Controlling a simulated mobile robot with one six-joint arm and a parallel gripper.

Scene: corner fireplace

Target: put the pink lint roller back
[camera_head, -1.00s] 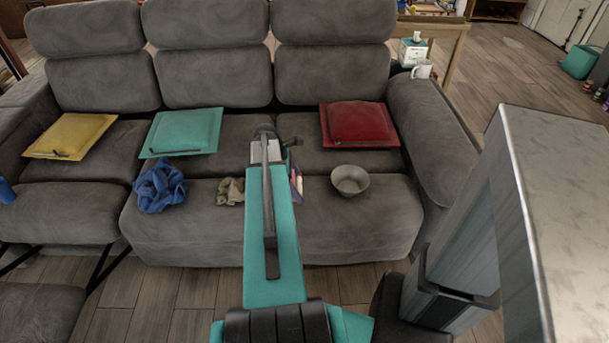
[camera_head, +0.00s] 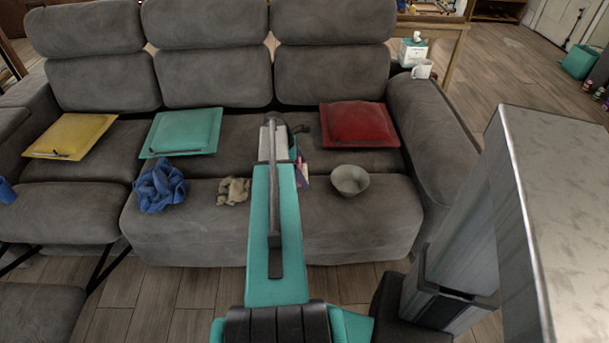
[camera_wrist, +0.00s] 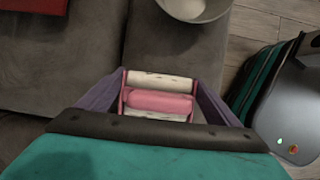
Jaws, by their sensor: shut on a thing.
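The pink lint roller (camera_wrist: 158,103) shows in the wrist view as a pink middle bar between two whitish bars, with dark pink end pieces. My gripper (camera_wrist: 160,86) has its purple fingers on either side of it and is shut on it. The roller is over the front of the grey sofa seat; whether it touches the seat I cannot tell. In the head view my arm hides most of the gripper, and only a purple and pink bit shows to the right of the arm's end.
A grey bowl (camera_head: 350,180) lies on the seat right of my gripper, with a red cushion (camera_head: 358,124) behind. Left of my arm are a beige cloth (camera_head: 234,191), a blue cloth (camera_head: 161,187), and a teal cushion (camera_head: 183,131).

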